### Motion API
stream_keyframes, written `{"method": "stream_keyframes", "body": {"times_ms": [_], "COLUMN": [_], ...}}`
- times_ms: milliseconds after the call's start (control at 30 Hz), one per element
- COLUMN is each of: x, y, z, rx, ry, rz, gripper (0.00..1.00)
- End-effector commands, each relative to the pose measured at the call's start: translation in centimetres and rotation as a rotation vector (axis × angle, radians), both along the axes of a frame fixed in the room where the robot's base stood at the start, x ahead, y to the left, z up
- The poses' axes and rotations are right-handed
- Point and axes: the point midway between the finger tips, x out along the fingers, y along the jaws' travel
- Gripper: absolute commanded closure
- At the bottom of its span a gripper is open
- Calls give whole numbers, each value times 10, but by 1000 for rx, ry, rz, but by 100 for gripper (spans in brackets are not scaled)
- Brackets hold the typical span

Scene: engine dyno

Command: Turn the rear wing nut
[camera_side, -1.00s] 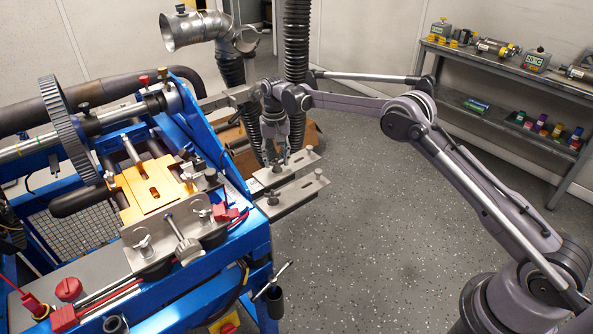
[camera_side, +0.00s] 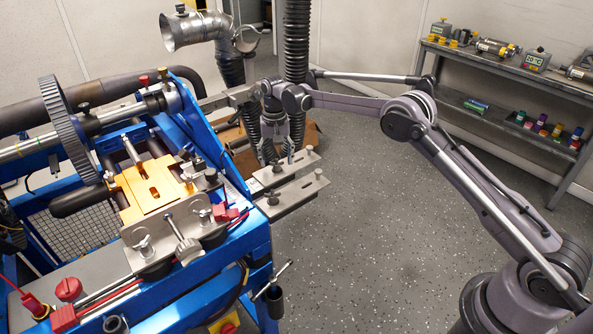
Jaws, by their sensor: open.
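Two small silvery wing nuts sit on the upright metal plate (camera_side: 180,226) at the front of the blue rig: one at the left (camera_side: 143,243) and one farther back at the right (camera_side: 204,214). A rod with a larger pale knob (camera_side: 188,248) sticks out between them. I cannot tell for sure which is the rear wing nut. My gripper (camera_side: 277,160) points down, open and empty, right of the rig. It is above or behind the slotted metal brackets (camera_side: 290,190), apart from the wing nuts.
The blue frame (camera_side: 257,245) edges the rig, with a T-handle (camera_side: 275,282) at its right corner. A yellow block (camera_side: 150,190) lies behind the plate. A black hose (camera_side: 296,50) hangs behind my gripper. The speckled floor (camera_side: 380,240) is open; a shelf (camera_side: 520,75) stands far right.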

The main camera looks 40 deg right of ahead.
Motion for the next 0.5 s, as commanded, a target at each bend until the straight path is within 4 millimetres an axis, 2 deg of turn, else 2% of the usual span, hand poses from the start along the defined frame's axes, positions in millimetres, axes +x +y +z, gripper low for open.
{"method": "stream_keyframes", "body": {"times_ms": [133, 267, 500], "x": [0, 0, 0], "y": [0, 0, 0], "z": [2, 14, 61], "rx": [0, 0, 0], "ry": [0, 0, 0], "rz": [1, 1, 0], "gripper": [36, 36, 36]}}
